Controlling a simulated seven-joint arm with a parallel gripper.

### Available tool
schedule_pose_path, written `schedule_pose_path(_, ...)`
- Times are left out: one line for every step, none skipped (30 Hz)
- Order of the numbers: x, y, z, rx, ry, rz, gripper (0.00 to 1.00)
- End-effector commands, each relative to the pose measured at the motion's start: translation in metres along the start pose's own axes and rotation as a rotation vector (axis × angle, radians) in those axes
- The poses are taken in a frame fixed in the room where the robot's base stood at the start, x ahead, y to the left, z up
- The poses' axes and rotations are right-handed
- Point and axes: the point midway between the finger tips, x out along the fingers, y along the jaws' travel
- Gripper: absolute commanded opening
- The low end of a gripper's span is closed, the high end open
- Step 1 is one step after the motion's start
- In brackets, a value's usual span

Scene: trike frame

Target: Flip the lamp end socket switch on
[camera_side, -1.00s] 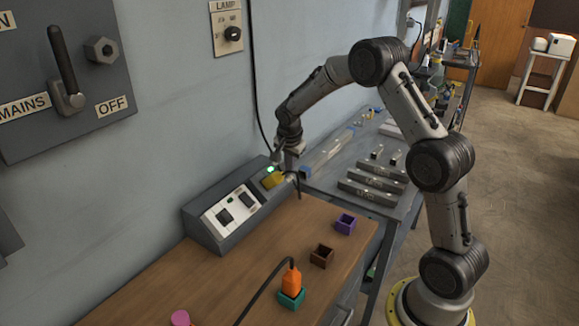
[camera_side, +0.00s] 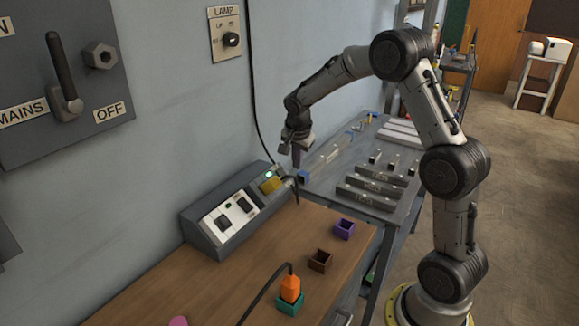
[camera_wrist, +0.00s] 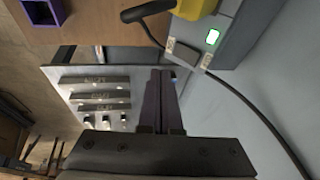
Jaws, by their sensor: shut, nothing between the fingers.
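A grey sloped socket strip (camera_side: 232,240) stands at the back of the wooden bench against the wall. Two dark sockets or switches (camera_side: 222,223) sit on its pale near panel. A yellow plug (camera_side: 271,184) sits at its far end beside a lit green lamp (camera_side: 268,174). In the wrist view, the yellow plug (camera_wrist: 195,8), the green light (camera_wrist: 213,37) and a small grey switch-like plate (camera_wrist: 187,55) show on that end. I cannot tell the switch's position. My gripper (camera_side: 297,166) is shut and empty, apart from the strip, beyond its far end. Its fingers (camera_wrist: 161,72) point down.
A black cable (camera_wrist: 262,112) runs down the wall to the strip's far end. A metal table (camera_side: 330,185) with grey blocks lies beyond the bench.

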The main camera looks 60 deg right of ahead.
Motion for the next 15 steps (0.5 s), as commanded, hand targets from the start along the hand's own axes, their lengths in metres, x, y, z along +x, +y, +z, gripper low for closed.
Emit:
schedule_pose_path(-0.013,0.001,0.0,0.001,0.001,-0.005,0.0)
schedule_pose_path(-0.02,0.003,0.001,0.001,0.001,-0.006,0.0)
schedule_pose_path(-0.029,0.005,0.001,0.001,0.001,-0.005,0.0)
schedule_pose_path(-0.035,0.006,0.001,0.001,0.001,-0.005,0.0)
schedule_pose_path(-0.041,0.008,0.002,0.0,0.001,-0.004,0.0)
schedule_pose_path(-0.049,0.01,0.002,-0.001,0.001,-0.004,0.0)
schedule_pose_path(-0.055,0.011,0.002,-0.001,0.001,-0.004,0.0)
schedule_pose_path(-0.06,0.013,0.002,-0.001,0.001,-0.003,0.0)
schedule_pose_path(-0.067,0.014,0.003,-0.001,0.0,-0.003,0.0)
schedule_pose_path(-0.071,0.015,0.003,0.0,0.0,-0.003,0.0)
schedule_pose_path(-0.075,0.016,0.003,0.0,0.0,-0.003,0.0)
schedule_pose_path(-0.08,0.017,0.003,0.0,0.0,-0.003,0.0)
schedule_pose_path(-0.083,0.018,0.003,0.0,0.0,-0.002,0.0)
schedule_pose_path(-0.086,0.019,0.003,0.0,-0.001,-0.001,0.0)
schedule_pose_path(-0.089,0.02,0.003,0.0,0.0,-0.001,0.0)
